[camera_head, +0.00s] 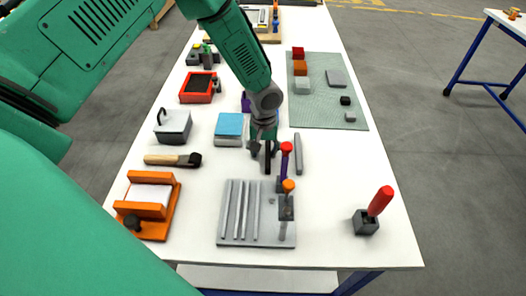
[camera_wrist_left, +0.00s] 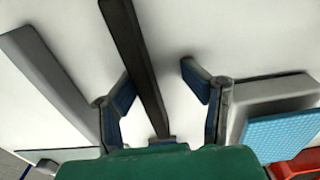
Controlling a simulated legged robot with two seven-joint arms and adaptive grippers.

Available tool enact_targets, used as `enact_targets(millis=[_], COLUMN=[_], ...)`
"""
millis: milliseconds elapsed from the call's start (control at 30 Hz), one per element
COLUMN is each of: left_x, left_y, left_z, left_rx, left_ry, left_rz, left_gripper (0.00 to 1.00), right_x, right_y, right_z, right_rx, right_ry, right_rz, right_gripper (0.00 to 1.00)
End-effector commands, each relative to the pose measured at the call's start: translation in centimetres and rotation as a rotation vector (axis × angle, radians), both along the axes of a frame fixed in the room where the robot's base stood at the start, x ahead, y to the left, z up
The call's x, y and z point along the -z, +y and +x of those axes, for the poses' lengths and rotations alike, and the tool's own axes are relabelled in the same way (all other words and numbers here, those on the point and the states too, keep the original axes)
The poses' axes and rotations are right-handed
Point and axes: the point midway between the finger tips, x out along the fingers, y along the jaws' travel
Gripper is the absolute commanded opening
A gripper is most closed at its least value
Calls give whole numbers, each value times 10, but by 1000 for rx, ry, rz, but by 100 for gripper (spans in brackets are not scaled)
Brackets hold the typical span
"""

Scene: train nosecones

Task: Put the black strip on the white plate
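My left gripper (camera_head: 264,150) points down over the middle of the white table. In the left wrist view its two blue-padded fingers (camera_wrist_left: 158,90) are spread apart. The black strip (camera_wrist_left: 135,55) runs between them, with gaps on both sides; it looks long, thin and dark. Its end shows below the gripper in the head view (camera_head: 267,162); the rest is hidden by the gripper. No plainly white plate stands out; a light grey plate (camera_head: 228,237) with several grey strips on it lies nearer the front. My right gripper is not in view.
A grey bar (camera_head: 298,154) lies right of the gripper, and a blue-topped block (camera_head: 229,124) left of it. A purple-red tool (camera_head: 285,160) and an orange-topped tool (camera_head: 288,196) stand nearby. A red-handled tool (camera_head: 379,201) stands in a dark holder at right. An orange fixture (camera_head: 150,178) is at left.

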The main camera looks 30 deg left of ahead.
Motion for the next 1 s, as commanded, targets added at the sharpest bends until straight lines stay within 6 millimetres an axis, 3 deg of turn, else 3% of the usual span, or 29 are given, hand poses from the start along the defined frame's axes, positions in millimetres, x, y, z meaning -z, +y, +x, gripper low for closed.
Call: enact_targets(millis=[767, 900, 1000], left_x=[3, -3, -26], left_y=[1, 2, 1], left_z=[-5, -5, -3], left_rx=[1, 0, 1], left_ry=[7, 7, 1], left_rz=[-4, -6, -3], left_gripper=[35, 35, 35], right_x=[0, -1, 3], right_y=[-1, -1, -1], right_z=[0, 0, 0], right_rx=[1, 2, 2], right_ry=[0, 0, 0], right_rz=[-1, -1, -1], right_gripper=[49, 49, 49])
